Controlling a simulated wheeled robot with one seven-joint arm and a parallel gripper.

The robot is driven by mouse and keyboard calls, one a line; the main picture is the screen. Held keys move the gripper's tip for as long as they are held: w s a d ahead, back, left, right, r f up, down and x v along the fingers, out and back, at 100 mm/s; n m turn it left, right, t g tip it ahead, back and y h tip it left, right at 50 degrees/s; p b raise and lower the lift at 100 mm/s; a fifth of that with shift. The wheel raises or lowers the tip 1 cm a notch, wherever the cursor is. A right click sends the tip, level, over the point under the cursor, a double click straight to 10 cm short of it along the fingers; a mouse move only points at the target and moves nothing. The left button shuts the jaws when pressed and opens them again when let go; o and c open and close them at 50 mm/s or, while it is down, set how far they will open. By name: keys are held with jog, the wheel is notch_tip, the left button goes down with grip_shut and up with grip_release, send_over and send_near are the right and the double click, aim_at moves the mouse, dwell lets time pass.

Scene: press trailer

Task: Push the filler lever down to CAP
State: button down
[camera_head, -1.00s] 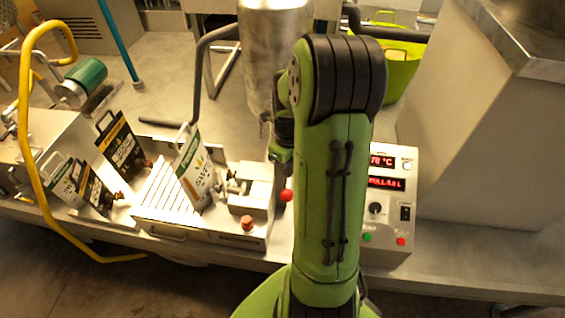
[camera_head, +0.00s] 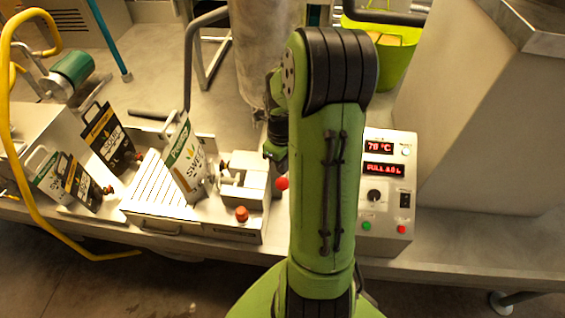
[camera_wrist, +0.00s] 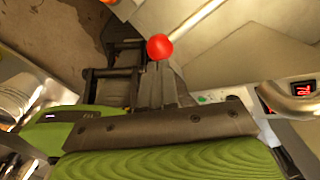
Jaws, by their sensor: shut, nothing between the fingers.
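The filler lever shows as a round red knob (camera_head: 281,183) beside the small filler block (camera_head: 238,188) on the bench. In the wrist view the red knob (camera_wrist: 159,47) sits on a pale rod that runs up and to the right. My gripper (camera_wrist: 156,85) is shut and empty, its dark fingers pointing at the knob. The fingertips appear right at the knob's near side; I cannot tell whether they touch. In the head view my gripper (camera_head: 276,150) is just above the knob, partly hidden by my arm. No CAP mark is readable.
A white and green pouch (camera_head: 188,163) stands left of the filler block. An orange-red button (camera_head: 241,214) is on its front. A control box (camera_head: 388,200) with red displays stands to the right. A metal cylinder (camera_head: 262,60) rises behind. More pouches (camera_head: 105,140) stand at left.

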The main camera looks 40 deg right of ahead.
aim_at(283, 179)
jog(key=shift+f+b, duration=2.55)
jog(key=shift+f, duration=0.95)
jog(key=shift+w+d+f+b, duration=0.1)
jog(key=shift+d+f+b, duration=0.05)
jog(key=shift+f+b, duration=0.45)
jog(key=shift+w+d+f+b, duration=0.15)
jog(key=shift+f+b, duration=0.3)
jog(key=shift+f, duration=0.25)
jog(key=shift+w+d+f+b, duration=0.1)
jog(key=shift+f+b, duration=0.4)
jog(key=shift+f, duration=0.15)
jog(key=shift+r, duration=0.1)
notch_tip(283, 179, up, 10)
jog(key=p, duration=0.8)
